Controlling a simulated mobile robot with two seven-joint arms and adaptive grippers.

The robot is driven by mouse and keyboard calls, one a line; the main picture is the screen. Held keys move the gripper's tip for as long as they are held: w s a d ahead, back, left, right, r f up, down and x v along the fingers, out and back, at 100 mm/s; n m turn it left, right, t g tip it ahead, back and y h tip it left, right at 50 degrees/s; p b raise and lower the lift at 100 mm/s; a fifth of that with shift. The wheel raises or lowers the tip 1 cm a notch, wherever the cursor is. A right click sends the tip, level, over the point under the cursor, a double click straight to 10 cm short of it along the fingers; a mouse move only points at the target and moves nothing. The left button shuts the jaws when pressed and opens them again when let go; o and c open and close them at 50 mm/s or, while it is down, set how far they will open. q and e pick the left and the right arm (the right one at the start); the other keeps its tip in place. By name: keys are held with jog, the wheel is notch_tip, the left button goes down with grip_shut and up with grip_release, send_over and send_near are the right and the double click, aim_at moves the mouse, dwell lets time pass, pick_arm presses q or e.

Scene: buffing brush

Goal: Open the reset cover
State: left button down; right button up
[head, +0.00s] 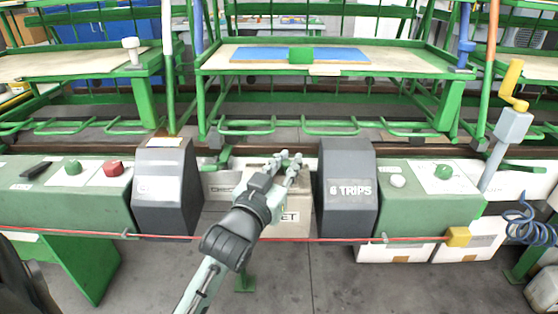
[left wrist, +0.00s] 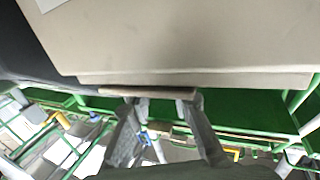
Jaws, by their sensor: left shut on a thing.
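The reset cover (head: 298,212) is a beige box front between two dark grey housings. Only the letters "ET" of its label show in the head view, because my left arm hides the rest. My left gripper (head: 287,160) is at the cover's upper edge. In the left wrist view the cover's beige panel (left wrist: 190,45) fills the top. The fingertips of my left gripper (left wrist: 163,102) meet a narrow beige lip (left wrist: 148,92) at the panel's edge and are shut on it. My right gripper is not in view.
The grey "6 TRIPS" housing (head: 347,195) stands close right of the cover, another grey housing (head: 165,190) to the left. A red cord (head: 400,239) runs across the front. Green control boxes with a red button (head: 113,168) and a green button (head: 443,172) flank them.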

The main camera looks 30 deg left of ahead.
pick_arm(q)
jog(key=c, duration=1.4)
grip_release()
jog(key=shift+s, duration=0.1)
jog(key=s+d, duration=0.1)
jog(key=s, duration=0.6)
jog(key=shift+s, duration=0.15)
jog(key=shift+s, duration=0.1)
